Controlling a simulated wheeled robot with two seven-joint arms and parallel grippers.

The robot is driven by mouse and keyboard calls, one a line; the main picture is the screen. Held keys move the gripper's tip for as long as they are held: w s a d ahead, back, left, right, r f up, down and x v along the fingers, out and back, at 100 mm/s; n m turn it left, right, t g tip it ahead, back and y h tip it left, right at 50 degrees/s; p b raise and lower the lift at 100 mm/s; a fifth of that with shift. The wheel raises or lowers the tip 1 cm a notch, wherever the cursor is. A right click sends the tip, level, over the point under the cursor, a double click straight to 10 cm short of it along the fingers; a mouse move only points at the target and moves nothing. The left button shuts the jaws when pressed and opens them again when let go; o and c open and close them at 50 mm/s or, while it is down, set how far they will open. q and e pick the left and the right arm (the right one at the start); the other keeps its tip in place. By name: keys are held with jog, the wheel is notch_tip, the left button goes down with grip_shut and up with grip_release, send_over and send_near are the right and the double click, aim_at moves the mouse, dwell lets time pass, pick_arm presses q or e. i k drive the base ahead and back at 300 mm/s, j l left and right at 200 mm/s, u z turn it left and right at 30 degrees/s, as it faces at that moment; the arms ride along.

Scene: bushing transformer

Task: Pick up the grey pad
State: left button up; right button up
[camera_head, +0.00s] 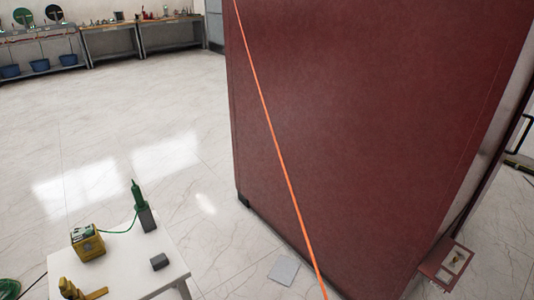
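A flat light-grey square (284,270) lies on the floor beside the foot of the large dark red cabinet. A small dark-grey block (160,262) lies on the white table (140,274) at the lower left. I cannot tell for certain which of these two is the grey pad. Neither of my grippers is in view, so nothing is seen touching either one.
The red cabinet (360,120) fills the right, with a thin orange line (280,160) crossing it. On the table stand a green tool in a grey holder (147,218) and a yellow box (88,243). Open floor (120,130) lies left; workbenches (110,40) stand behind.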

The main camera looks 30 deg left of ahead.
aim_at(159, 262)
jog(key=u, duration=2)
